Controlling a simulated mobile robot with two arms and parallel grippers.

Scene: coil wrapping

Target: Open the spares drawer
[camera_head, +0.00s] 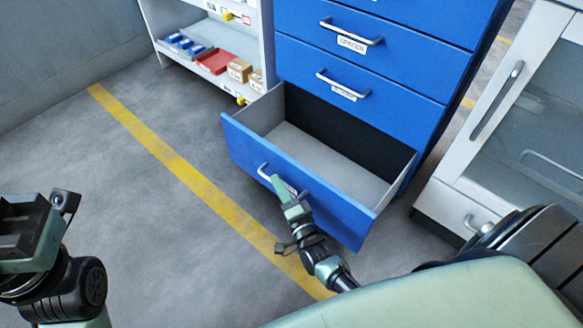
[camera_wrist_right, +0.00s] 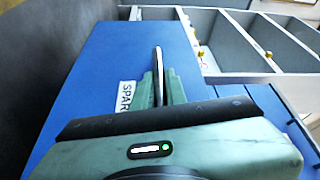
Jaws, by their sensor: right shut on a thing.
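The spares drawer (camera_head: 330,212) is the bottom drawer of the blue cabinet (camera_head: 400,75). It stands pulled well out, and its grey inside looks empty. My right gripper (camera_head: 279,184) is at the drawer's front, shut on its metal handle (camera_head: 263,170). In the right wrist view the fingers (camera_wrist_right: 161,85) are around the handle bar (camera_wrist_right: 158,62), beside a label (camera_wrist_right: 127,95) reading "SPAR", the rest hidden. My left gripper (camera_head: 30,225) is at the left edge of the head view, away from the cabinet; its fingertips are not clear.
Two closed drawers with handles sit above. A shelf (camera_head: 262,50) with blue bins, a red tray (camera_head: 214,61) and small boxes stands left of the cabinet. A glass-fronted cabinet (camera_head: 520,110) stands right. The floor with a yellow line (camera_head: 150,135) is clear at left.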

